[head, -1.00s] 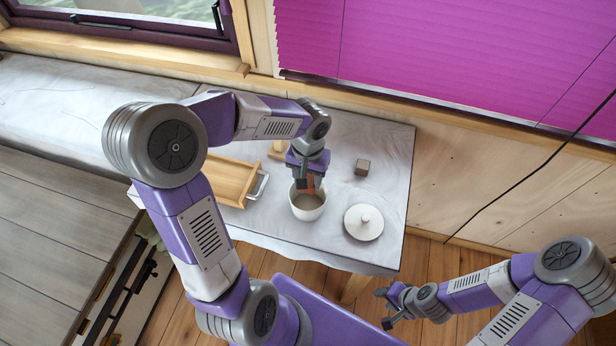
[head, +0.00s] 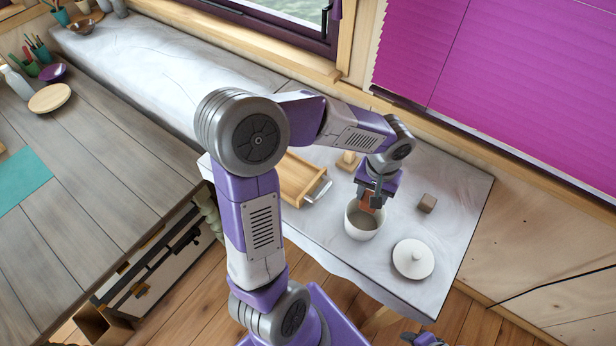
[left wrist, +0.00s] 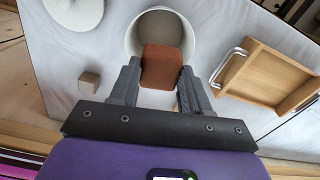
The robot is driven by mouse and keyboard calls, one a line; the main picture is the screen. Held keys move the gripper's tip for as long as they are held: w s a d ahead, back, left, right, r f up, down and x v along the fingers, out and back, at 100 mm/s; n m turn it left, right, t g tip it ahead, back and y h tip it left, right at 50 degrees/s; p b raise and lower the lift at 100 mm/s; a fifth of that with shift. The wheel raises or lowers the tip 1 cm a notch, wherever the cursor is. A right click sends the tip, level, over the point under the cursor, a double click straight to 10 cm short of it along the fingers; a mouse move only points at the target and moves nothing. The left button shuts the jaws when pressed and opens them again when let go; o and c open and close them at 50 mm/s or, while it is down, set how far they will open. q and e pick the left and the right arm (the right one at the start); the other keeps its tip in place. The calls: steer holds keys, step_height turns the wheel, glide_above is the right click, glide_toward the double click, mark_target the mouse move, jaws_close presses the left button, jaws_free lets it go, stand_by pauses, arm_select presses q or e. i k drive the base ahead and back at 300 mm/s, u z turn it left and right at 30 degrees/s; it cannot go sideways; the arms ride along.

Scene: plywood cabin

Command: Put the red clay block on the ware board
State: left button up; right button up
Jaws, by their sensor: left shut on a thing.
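My left gripper (head: 372,200) is shut on the red clay block (head: 367,207). It holds the block at the mouth of a white pot (head: 362,225); I cannot tell how far the block is inside the rim. In the left wrist view the block (left wrist: 162,66) sits between the two fingers, in front of the pot's opening (left wrist: 160,22). My right gripper (head: 424,341) is only partly in view at the bottom edge.
A wooden tray with a metal handle (head: 300,180) is left of the pot. A small brown block (head: 427,203) and a white lid (head: 413,259) are to its right. The plank table (head: 100,170) holds a teal mat (head: 18,178), a purple bowl (head: 53,73) and much free room.

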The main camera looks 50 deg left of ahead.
mark_target(281, 171)
steer(key=k, duration=0.5)
steer(key=z, duration=2.6)
steer(key=k, duration=1.6)
steer(key=u, duration=2.05)
steer(key=i, duration=0.5)
steer(key=z, duration=0.05)
